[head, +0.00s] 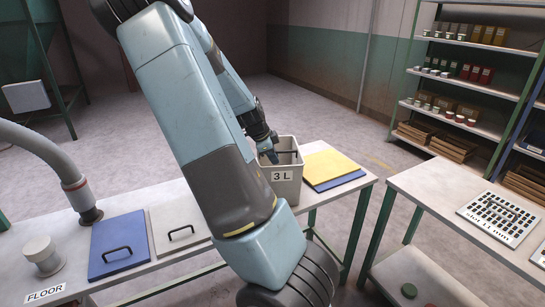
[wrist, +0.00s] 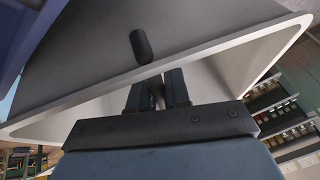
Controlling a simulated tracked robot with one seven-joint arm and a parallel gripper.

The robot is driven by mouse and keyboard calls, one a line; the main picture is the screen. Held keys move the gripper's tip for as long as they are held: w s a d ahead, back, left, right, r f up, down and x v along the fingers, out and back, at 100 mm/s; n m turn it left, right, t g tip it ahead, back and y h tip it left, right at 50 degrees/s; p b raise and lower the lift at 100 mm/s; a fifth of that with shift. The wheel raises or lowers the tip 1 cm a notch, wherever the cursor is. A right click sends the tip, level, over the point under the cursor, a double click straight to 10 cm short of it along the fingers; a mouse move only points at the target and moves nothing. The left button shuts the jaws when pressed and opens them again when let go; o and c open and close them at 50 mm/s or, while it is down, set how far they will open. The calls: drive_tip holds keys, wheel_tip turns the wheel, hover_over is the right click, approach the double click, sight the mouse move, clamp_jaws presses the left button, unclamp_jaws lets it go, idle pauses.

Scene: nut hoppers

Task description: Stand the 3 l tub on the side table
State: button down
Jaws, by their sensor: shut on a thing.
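The 3 l tub (head: 285,187) is a grey, open-topped square tub marked "3 L". It is upright at the right part of the long bench (head: 330,200); I cannot tell whether its base touches the bench. My gripper (head: 272,156) reaches down at the tub's top and is shut on it. In the wrist view my gripper's fingers (wrist: 158,90) meet the tub, whose pale rim (wrist: 235,52) fills much of the picture. The exact grip spot is partly hidden. A separate table, likely the side table (head: 425,190), stands to the right, across a gap.
Yellow and blue flat panels (head: 333,168) lie right of the tub. Blue (head: 118,245) and white (head: 180,228) handled lids lie at left, near a hose (head: 45,150). A perforated tray (head: 500,217) lies on the right table; its left part is clear. Shelves (head: 470,85) stand behind.

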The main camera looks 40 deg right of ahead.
drive_tip(key=c, duration=1.1)
unclamp_jaws()
drive_tip(key=shift+r, duration=0.15)
drive_tip(key=shift+s+v, duration=0.3)
drive_tip(key=shift+v, duration=5.5)
drive_tip(key=s+a+r+n+t+y, duration=0.25)
drive_tip(key=a+n+y, duration=0.25)
drive_tip(key=a+n, duration=0.7)
drive_tip(key=s+a+r+n+t, duration=0.2)
drive_tip(key=s+a+r+n, duration=0.3)
drive_tip(key=s+a+n, duration=0.2)
drive_tip(key=s+a+r+n+t, duration=0.1)
drive_tip(key=s+a+r+n, duration=0.4)
drive_tip(key=s+a, duration=0.4)
drive_tip(key=shift+a+r+n+t, duration=0.35)
drive_tip(key=shift+a+r+n, duration=0.05)
drive_tip(key=shift+n, duration=0.5)
drive_tip(key=shift+s, duration=0.15)
